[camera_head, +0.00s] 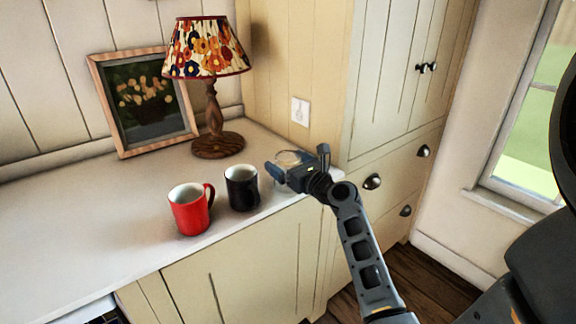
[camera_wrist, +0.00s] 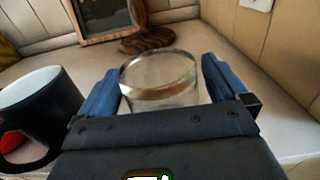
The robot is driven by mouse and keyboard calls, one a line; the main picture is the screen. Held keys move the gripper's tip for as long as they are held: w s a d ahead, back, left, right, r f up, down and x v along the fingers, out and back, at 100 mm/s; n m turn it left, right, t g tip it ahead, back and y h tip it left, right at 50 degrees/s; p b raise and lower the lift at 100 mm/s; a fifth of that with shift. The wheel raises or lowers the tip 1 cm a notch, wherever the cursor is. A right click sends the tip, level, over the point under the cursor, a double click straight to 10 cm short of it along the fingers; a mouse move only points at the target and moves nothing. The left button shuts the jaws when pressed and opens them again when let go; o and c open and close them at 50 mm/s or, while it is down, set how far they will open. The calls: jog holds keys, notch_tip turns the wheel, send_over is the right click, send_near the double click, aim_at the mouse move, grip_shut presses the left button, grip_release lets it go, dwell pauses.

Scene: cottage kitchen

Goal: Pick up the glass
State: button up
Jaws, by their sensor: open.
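The glass (camera_wrist: 160,75) is clear and stands upright on the counter, between the two open fingers of my gripper (camera_wrist: 160,92) in the wrist view. Its lower part is hidden behind my gripper's body. In the head view the glass (camera_head: 290,157) shows only as a pale rim behind my gripper (camera_head: 293,168). My gripper is over the counter near its right end.
A black mug (camera_head: 241,188) stands just left of my gripper, and a red mug (camera_head: 189,210) beyond it. A lamp (camera_head: 212,90) and a framed picture (camera_head: 145,102) stand behind. A cabinet (camera_head: 385,85) rises at the right. The counter (camera_head: 80,225) is clear at the left.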

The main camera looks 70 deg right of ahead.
aim_at(288, 156)
jog(key=c, duration=1.2)
jog(key=shift+r, duration=0.1)
jog(key=shift+c, duration=0.2)
jog(key=shift+r, duration=0.5)
notch_tip(288, 156, up, 3)
jog(key=shift+f+p, duration=0.1)
jog(key=shift+p, duration=0.55)
jog(key=s+d+r, duration=0.5)
jog(key=s+r, duration=0.2)
jog(key=s, duration=0.3)
jog(key=s+a+r+p, duration=0.3)
jog(key=s+a+r, duration=0.2)
jog(key=s+a, duration=0.5)
jog(key=s, duration=0.2)
jog(key=shift+s+a+p, duration=0.15)
jog(key=shift+s+p, duration=0.2)
jog(key=shift+s, duration=0.05)
